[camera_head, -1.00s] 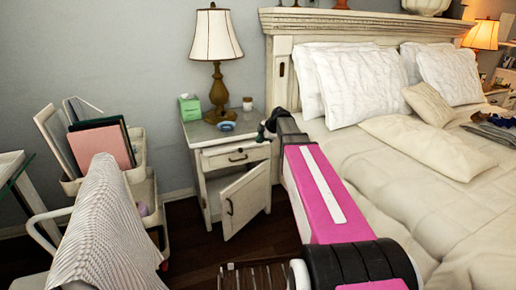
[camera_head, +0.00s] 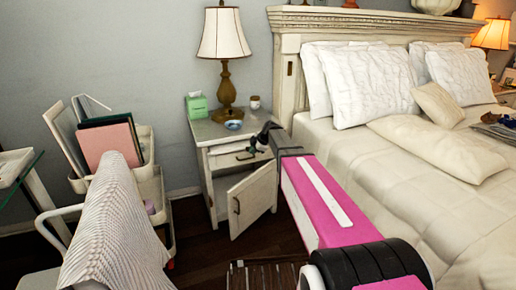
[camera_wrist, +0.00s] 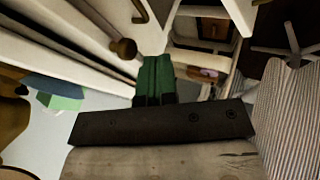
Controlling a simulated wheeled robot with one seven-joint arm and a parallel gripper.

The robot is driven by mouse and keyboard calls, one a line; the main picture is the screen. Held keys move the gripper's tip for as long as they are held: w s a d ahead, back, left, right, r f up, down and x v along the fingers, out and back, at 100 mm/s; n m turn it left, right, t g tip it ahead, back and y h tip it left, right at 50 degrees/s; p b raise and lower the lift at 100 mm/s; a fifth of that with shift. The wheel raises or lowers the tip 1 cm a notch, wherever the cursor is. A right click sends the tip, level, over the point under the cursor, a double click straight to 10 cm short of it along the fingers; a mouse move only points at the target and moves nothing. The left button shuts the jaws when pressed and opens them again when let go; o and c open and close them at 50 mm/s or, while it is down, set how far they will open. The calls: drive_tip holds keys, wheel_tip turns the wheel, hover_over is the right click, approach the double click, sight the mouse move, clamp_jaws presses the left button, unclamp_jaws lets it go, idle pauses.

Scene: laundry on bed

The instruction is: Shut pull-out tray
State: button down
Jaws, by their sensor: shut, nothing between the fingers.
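The white bedside cabinet (camera_head: 212,172) stands left of the bed. The pull-out tray (camera_head: 226,149) is a thin pale strip below its top, above the drawer front. I cannot tell how far it sticks out. My gripper (camera_head: 248,151) is at the cabinet's upper front and hides part of the tray and drawer front. In the wrist view, a round brown knob (camera_wrist: 124,48) on a pale front lies just left of my shut, empty green fingers (camera_wrist: 155,75). I cannot tell whether they touch that front.
The cabinet door (camera_head: 250,198) hangs open below. A lamp (camera_head: 225,85), green tissue box (camera_head: 196,105) and blue dish (camera_head: 233,125) stand on top. A cart (camera_head: 150,175) and a draped chair (camera_head: 115,235) are at left; the bed (camera_head: 400,170) is at right.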

sight(246, 145)
drive_tip(key=shift+w+a+f, duration=0.1)
drive_tip(key=shift+w+a, duration=0.1)
drive_tip(key=shift+w, duration=0.5)
drive_tip(key=shift+w+a, duration=0.15)
drive_tip(key=shift+w, duration=0.55)
drive_tip(key=shift+w+a, duration=0.25)
drive_tip(key=shift+w, duration=0.55)
drive_tip(key=shift+w+a, duration=0.2)
drive_tip(key=shift+w, duration=0.6)
drive_tip(key=shift+w+a, duration=0.25)
drive_tip(key=shift+w, duration=0.55)
